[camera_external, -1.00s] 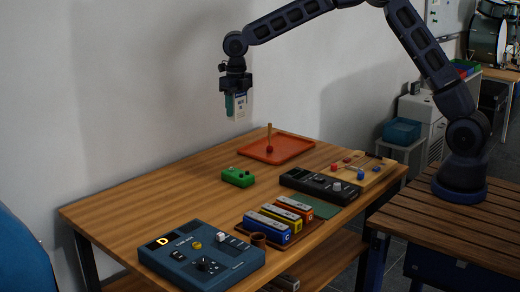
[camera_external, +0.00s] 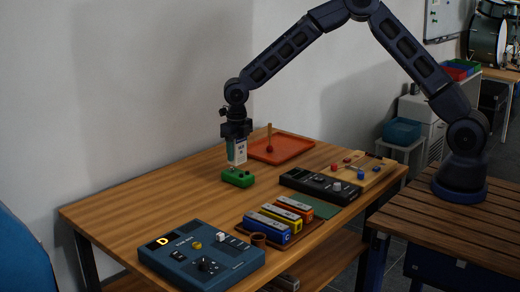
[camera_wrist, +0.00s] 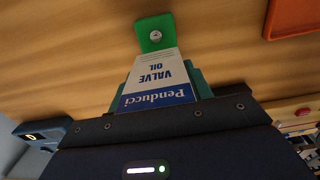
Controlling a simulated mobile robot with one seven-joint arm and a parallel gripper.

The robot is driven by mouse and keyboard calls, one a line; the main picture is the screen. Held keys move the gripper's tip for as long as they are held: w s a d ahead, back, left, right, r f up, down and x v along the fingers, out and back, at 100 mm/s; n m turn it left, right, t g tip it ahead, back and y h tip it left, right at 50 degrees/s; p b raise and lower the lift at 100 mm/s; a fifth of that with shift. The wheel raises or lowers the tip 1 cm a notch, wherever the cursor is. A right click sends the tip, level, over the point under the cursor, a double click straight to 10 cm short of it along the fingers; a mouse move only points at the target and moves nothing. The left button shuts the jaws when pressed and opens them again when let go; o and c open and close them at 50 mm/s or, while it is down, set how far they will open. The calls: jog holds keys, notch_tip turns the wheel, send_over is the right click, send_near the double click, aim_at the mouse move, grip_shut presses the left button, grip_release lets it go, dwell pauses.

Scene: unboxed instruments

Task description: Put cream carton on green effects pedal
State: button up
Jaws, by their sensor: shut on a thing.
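The cream carton (camera_external: 237,153), with blue "Penducci Valve Oil" lettering, is upright in my gripper (camera_external: 236,139). In the wrist view the carton (camera_wrist: 158,72) sits between the teal fingers of my gripper (camera_wrist: 160,88), which is shut on it. The green effects pedal (camera_external: 238,179) is on the table directly beneath the carton. Its far part, with a round silver knob, shows past the carton's end in the wrist view (camera_wrist: 150,25). The carton's lower end is at or just over the pedal's top; I cannot tell whether they touch. The carton hides part of the pedal.
An orange tray (camera_external: 291,152) with a wooden mallet is behind the pedal. A black device (camera_external: 318,187) and a wooden board (camera_external: 377,178) are to the right. The table's left is bare.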

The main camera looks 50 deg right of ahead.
aim_at(237, 160)
jog(key=shift+f, duration=1.8)
jog(key=shift+f, duration=0.15)
jog(key=o, duration=1)
